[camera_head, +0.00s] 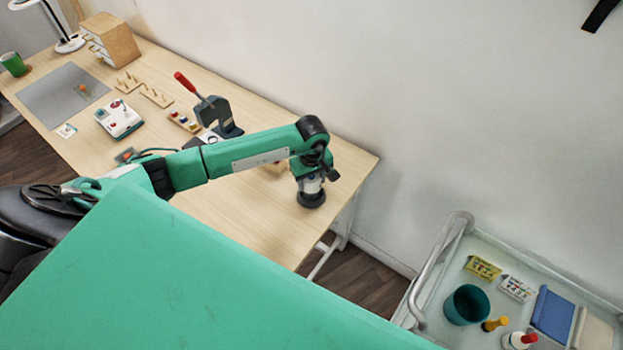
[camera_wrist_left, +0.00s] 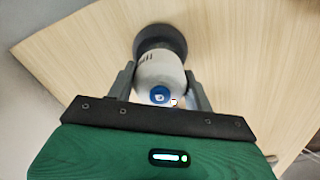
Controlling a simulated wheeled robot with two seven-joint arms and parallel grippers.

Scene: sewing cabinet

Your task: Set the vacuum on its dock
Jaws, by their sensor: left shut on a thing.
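The vacuum is a small white cylinder with a blue round button on its end (camera_wrist_left: 160,72). In the left wrist view it sits between the two fingers of my left gripper (camera_wrist_left: 160,90), which is shut on it. Beyond it a dark grey round base (camera_wrist_left: 160,36) shows against the wooden table top; I cannot tell whether this is the dock or part of the vacuum. In the head view my left gripper (camera_head: 311,178) is near the table's right end, with the white body just below it and the dark round base (camera_head: 311,199) under that. My right gripper is not in view.
The wooden table (camera_head: 260,220) is bare around the base. Further left stand a dark press with a red handle (camera_head: 218,115), a white device (camera_head: 119,119) and wooden racks (camera_head: 156,95). A trolley (camera_head: 450,270) with a teal cup (camera_head: 466,305) stands at the lower right.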

